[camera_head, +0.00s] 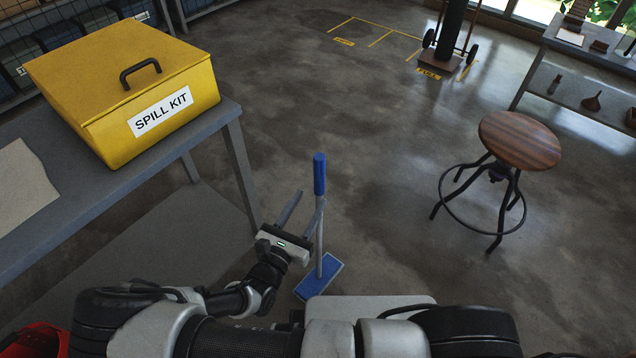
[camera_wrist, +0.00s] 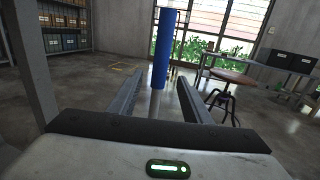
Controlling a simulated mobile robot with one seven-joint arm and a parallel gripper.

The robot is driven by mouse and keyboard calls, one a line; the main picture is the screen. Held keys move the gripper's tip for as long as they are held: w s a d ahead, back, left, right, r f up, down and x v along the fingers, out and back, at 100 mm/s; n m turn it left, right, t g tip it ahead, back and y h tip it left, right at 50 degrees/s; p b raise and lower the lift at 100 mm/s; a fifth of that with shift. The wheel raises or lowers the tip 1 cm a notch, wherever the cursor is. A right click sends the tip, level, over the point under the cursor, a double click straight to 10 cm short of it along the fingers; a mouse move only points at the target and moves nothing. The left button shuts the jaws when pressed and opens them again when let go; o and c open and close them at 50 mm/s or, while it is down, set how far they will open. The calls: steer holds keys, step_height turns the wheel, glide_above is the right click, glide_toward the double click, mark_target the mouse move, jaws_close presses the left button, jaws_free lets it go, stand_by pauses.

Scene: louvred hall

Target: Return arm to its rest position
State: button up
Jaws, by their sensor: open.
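My gripper (camera_head: 304,212) is open, low over the floor to the right of the grey table. In the head view a tool with a blue grip (camera_head: 319,174), a grey pole and a flat blue base (camera_head: 320,277) stands upright on the floor beside the gripper. In the wrist view its blue grip (camera_wrist: 164,48) rises upright beyond my gripper (camera_wrist: 160,88), and the grey pole shows between the two open fingers. The fingers do not appear closed on the pole. Whether either finger touches it, I cannot tell.
A yellow spill kit box (camera_head: 130,85) sits on the grey table (camera_head: 85,190) at the left. A round wooden stool (camera_head: 519,140) stands at the right. A hand truck (camera_head: 450,45) and a shelf table (camera_head: 585,100) are further back. The middle floor is clear.

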steer(key=v, duration=0.6)
steer(key=shift+s+p, duration=0.15)
steer(key=shift+p, duration=0.15)
steer(key=shift+a, duration=0.15)
steer(key=s+d+r+m+g+y, duration=0.2)
steer(key=s+d+r+m+g, duration=0.2)
steer(key=d+r+m, duration=0.5)
steer(key=s+d+r+m+g+y, duration=0.3)
steer(key=d+r+m+g, duration=0.1)
steer(key=r+m, duration=0.95)
steer(key=s+d+r+m+g+y, duration=0.2)
steer(key=s+d+r+m+g, duration=0.15)
steer(key=d+r+m, duration=0.7)
steer(key=a+r+n+p, duration=0.1)
steer(key=a+r+p, duration=0.2)
steer(key=r+p, duration=2.1)
step_height(320, 180, up, 4)
steer(key=shift+s+a+f+n, duration=0.15)
steer(key=shift+a+n, duration=0.1)
steer(key=shift+n, duration=0.15)
steer(key=shift+f, duration=0.1)
steer(key=shift+c, duration=1.2)
steer(key=shift+a, duration=0.1)
steer(key=shift+c, duration=0.4)
